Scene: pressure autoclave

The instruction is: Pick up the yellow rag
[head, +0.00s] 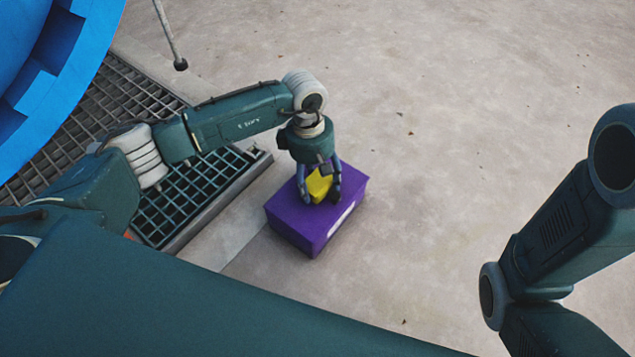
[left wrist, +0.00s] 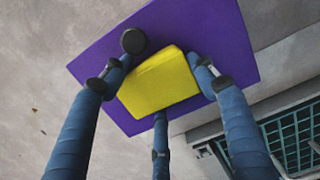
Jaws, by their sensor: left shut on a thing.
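The yellow rag (head: 319,186) looks like a small folded block above the top of a purple box (head: 290,220). My left gripper (head: 320,195) points down over the box, its fingers shut around the rag. In the left wrist view the rag (left wrist: 160,82) sits between three blue fingers, with the purple box (left wrist: 215,35) behind it. I cannot tell whether the rag still touches the box. My right arm is at the right edge of the head view, but its gripper is out of frame.
A metal floor grating (head: 185,200) with a raised edge lies left of the box and also shows in the left wrist view (left wrist: 290,135). A large blue round structure (head: 60,70) stands at upper left. The concrete floor (head: 470,110) to the right is clear.

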